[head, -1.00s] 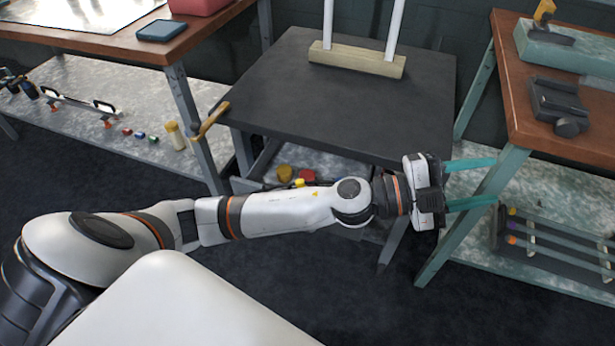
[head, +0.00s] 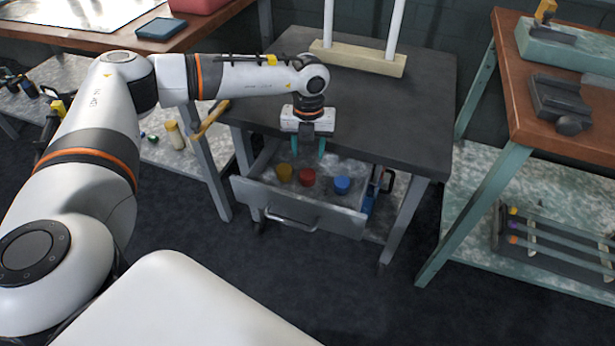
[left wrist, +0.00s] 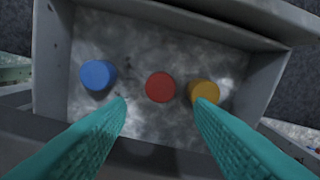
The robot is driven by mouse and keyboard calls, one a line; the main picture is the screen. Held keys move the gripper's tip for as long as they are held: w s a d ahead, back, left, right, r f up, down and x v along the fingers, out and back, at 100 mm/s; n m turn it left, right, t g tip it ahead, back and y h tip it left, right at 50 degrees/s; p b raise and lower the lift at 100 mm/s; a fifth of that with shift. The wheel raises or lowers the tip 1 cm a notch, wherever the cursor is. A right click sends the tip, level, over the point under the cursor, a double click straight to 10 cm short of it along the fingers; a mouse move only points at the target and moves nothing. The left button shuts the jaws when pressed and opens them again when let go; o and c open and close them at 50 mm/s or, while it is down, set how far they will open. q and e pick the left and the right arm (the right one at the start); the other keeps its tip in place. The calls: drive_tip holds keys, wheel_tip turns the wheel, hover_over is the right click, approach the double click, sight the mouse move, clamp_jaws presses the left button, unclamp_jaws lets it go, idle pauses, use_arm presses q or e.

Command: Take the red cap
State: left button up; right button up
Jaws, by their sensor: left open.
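The red cap (head: 307,177) lies in the open drawer (head: 299,212), between a yellow cap (head: 284,172) on its left and a blue cap (head: 342,185) on its right. In the left wrist view the red cap (left wrist: 160,87) shows between and beyond my two teal fingertips, with the blue cap (left wrist: 97,75) on the left and the yellow cap (left wrist: 204,91) on the right. My left gripper (head: 309,150) is open and empty, pointing down above the back of the drawer. It is apart from the red cap. My right gripper is not in view.
The drawer sits under the dark tabletop (head: 390,115), whose front edge is close to my left gripper. A wooden base with white uprights (head: 357,58) stands on top. A wooden-handled tool (head: 211,119) sticks out at the table's left edge.

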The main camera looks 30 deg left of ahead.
sight(307, 174)
use_arm(q)
wheel_tip(307, 174, down, 4)
drive_tip(key=shift+s+r, duration=0.1)
drive_tip(key=shift+r, duration=0.1)
wheel_tip(307, 174, down, 4)
drive_tip(key=shift+s+f+b, duration=0.1)
drive_tip(key=shift+f+b, duration=0.15)
drive_tip(key=shift+b, duration=0.4)
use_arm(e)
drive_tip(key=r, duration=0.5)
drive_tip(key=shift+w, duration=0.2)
